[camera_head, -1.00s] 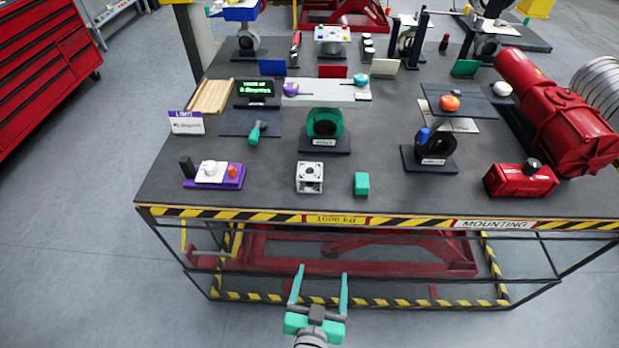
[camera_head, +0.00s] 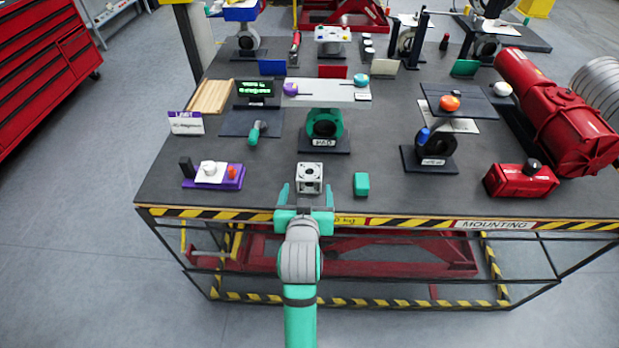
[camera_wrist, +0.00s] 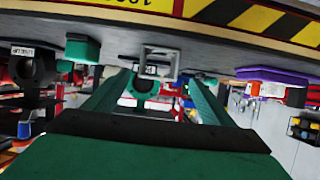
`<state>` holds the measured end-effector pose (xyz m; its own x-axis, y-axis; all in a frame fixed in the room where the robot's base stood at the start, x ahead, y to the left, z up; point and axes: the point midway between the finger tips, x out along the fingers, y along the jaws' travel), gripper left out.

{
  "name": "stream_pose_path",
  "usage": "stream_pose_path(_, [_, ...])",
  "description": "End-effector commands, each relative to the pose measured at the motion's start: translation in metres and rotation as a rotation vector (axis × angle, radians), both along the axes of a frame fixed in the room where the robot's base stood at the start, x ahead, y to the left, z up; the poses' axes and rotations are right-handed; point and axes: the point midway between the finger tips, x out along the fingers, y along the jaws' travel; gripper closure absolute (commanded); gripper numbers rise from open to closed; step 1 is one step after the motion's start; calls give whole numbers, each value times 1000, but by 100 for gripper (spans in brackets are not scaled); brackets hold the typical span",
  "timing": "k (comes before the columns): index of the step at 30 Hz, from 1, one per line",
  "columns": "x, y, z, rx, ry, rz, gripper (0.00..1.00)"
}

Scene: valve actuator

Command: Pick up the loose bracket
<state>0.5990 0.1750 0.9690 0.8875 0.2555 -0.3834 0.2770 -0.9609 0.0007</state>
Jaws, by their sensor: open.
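The loose bracket (camera_head: 310,178) is a small silver-grey box-like piece with a round hole in its top. It stands upright on the table near the front edge. My gripper (camera_head: 307,194) is open at that edge, with one teal finger to each side of the bracket in the head view. In the upside-down wrist view, the bracket (camera_wrist: 158,62) shows as a grey frame between the two fingers (camera_wrist: 157,84), around their tips. I see no contact, and I cannot tell how far the fingers reach along it.
A teal block (camera_head: 361,184) stands close right of the bracket. A purple base with knobs (camera_head: 213,177) is to the left. A teal ring-shaped valve (camera_head: 323,125) stands behind. A red box (camera_head: 521,180) is far right. The striped table edge (camera_head: 400,222) runs under my gripper.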

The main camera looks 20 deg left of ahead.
Motion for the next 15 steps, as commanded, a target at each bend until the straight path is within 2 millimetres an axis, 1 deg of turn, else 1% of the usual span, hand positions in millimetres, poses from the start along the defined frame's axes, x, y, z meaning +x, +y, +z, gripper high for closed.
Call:
stream_pose_path(3, [17,5,-7,-1,0,0,23])
stream_pose_path(6, [27,8,-12,0,0,0,23])
stream_pose_path(12, [38,10,-16,1,0,0,23])
stream_pose_path(15, [48,12,-20,1,-1,0,23])
